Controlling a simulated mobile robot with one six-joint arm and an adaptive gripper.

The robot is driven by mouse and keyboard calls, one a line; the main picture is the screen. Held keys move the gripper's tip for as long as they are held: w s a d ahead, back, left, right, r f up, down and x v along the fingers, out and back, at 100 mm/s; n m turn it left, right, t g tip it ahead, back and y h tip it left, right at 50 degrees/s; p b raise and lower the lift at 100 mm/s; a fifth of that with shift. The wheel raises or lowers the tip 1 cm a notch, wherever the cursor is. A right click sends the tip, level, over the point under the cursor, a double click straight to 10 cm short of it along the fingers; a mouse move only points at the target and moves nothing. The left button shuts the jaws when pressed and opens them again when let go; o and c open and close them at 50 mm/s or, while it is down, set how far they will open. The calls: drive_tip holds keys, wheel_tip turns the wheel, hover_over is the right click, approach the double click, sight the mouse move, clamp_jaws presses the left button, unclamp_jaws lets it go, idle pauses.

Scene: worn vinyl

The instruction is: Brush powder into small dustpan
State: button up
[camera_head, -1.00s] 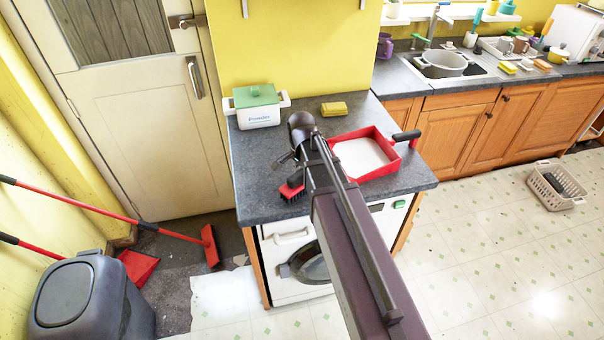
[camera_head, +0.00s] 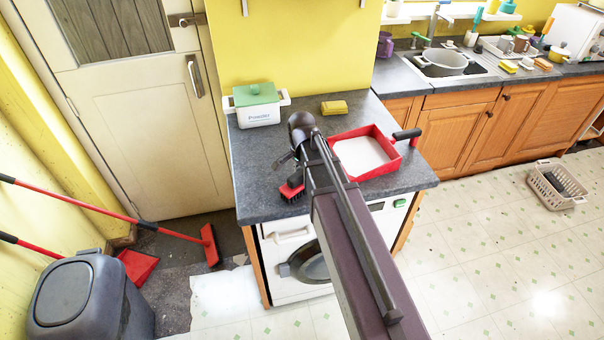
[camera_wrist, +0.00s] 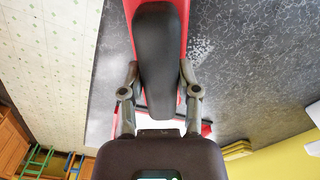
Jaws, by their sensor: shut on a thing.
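My gripper (camera_wrist: 160,72) is shut on the hand brush (camera_head: 291,191). The brush has a red body and dark bristles, and its black handle (camera_wrist: 157,45) lies between my fingers in the wrist view. In the head view the brush is low at the counter's front left part; bristle contact is unclear. The red dustpan (camera_head: 385,165) lies to its right, with a pale white inside and a black handle pointing right. My arm covers its left side. Pale powder (camera_wrist: 200,48) is spread thinly on the counter beside the brush in the wrist view.
The grey counter (camera_head: 245,170) also holds a white powder box (camera_head: 258,115) with a green lid and a yellow sponge (camera_head: 334,108) at the back. Its front edge drops to a washing machine (camera_head: 292,262). The counter's left part is clear.

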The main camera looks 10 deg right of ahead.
drive_tip(key=shift+f, duration=0.25)
idle(0.4)
drive_tip(key=shift+w, duration=0.1)
drive_tip(key=shift+w, duration=2.3)
drive_tip(key=shift+w, duration=0.15)
drive_tip(key=shift+w+a, duration=0.1)
drive_tip(key=shift+w, duration=2.15)
drive_tip(key=shift+s, duration=0.1)
drive_tip(key=shift+s, duration=2.35)
drive_tip(key=shift+s, duration=0.15)
